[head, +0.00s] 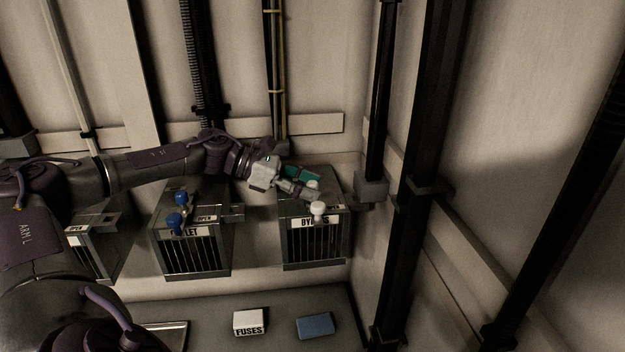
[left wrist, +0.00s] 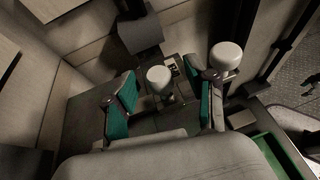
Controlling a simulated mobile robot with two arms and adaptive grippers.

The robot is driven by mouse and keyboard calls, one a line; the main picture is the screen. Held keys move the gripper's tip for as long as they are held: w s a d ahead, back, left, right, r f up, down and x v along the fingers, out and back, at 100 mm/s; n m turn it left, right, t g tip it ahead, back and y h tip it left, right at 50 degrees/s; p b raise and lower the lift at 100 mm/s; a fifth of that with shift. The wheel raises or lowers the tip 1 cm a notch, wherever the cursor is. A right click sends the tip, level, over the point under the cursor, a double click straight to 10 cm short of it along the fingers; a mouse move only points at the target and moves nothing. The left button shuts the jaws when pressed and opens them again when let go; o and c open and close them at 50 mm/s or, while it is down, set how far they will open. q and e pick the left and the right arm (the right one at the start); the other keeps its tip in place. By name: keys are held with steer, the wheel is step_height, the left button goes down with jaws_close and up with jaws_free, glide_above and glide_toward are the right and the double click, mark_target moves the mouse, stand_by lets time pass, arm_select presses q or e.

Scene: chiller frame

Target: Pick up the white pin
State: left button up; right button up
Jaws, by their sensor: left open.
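Two white round-headed pins stand on top of the box labelled BYPASS (head: 316,255). The front white pin (head: 317,208) is at the box's front edge; it seems to be the one outside the fingers in the left wrist view (left wrist: 226,57). The other white pin (head: 313,184) is partly hidden in the head view; in the left wrist view its head (left wrist: 158,80) shows between the teal finger pads. My left gripper (head: 309,186) is open over the box top, its fingers on either side of that pin, with gaps visible. My right gripper is not in view.
A middle box (head: 194,257) with blue pins (head: 175,221) stands to the left, and another box (head: 97,250) beyond it. Below lie a white FUSES box (head: 249,322) and a blue block (head: 314,326). Dark vertical pipes (head: 379,100) rise close right of the BYPASS box.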

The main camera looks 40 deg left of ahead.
arm_select(q)
steer(key=shift+w+d+f, duration=0.1)
steer(key=shift+w+d, duration=0.2)
steer(key=shift+w+f, duration=0.1)
steer(key=shift+f, duration=0.1)
steer(key=c, duration=0.6)
jaws_close()
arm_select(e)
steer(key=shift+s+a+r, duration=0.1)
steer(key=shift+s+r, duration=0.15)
arm_select(q)
steer(key=shift+r, duration=0.15)
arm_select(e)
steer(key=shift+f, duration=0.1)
